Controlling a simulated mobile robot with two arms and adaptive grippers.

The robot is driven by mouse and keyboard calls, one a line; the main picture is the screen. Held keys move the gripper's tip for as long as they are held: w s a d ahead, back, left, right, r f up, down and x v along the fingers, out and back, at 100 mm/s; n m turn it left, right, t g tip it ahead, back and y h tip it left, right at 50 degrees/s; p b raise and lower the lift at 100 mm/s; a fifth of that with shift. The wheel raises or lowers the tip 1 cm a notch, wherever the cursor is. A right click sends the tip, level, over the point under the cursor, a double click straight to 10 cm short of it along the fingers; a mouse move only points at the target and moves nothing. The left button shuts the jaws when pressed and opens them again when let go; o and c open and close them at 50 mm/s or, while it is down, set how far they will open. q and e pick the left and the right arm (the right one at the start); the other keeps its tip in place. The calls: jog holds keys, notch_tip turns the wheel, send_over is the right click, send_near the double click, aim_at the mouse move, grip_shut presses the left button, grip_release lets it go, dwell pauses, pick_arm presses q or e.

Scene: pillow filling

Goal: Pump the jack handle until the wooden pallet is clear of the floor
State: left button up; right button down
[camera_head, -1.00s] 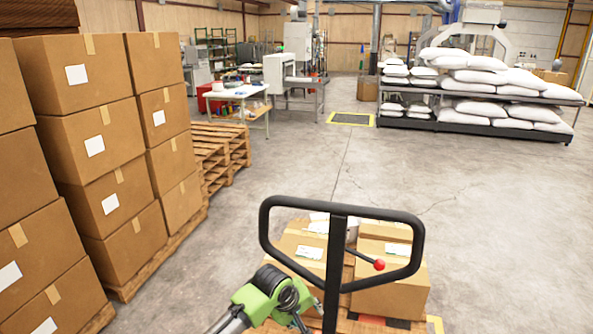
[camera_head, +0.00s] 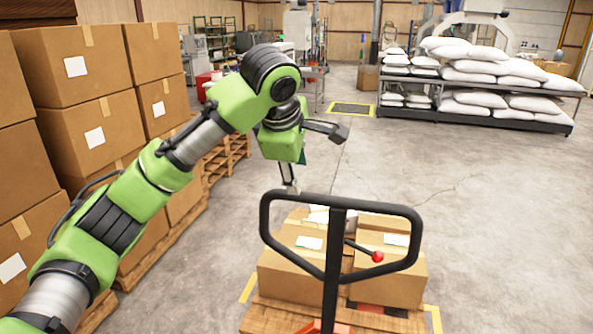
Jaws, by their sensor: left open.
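The black loop-shaped jack handle (camera_head: 338,204) stands upright in the lower middle of the head view, with a small red-knobbed lever (camera_head: 377,257) inside its loop. The wooden pallet (camera_head: 270,318) is behind it, with cardboard boxes (camera_head: 298,272) on top. Whether the pallet touches the floor cannot be told from this angle. My green left arm reaches in from the left. My left gripper (camera_head: 312,163) is open and empty, its fingers spread, above and just left of the handle's top bar in the picture, with no visible contact. My right gripper is out of view.
Stacked cartons (camera_head: 90,70) on pallets line the left side. A rack (camera_head: 475,115) of white sacks stands at the back right. Yellow floor marking (camera_head: 250,286) shows beside the loaded pallet. The concrete floor (camera_head: 500,230) to the right is clear.

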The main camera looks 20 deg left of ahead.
aim_at(304, 195)
pick_arm(q)
jog(key=b+x, duration=0.3)
jog(key=x, duration=0.5)
jog(key=shift+f, duration=0.1)
jog(key=x, duration=0.3)
jog(key=shift+d, duration=0.1)
jog(key=shift+x, duration=0.9)
jog(key=shift+c, duration=0.4)
grip_shut()
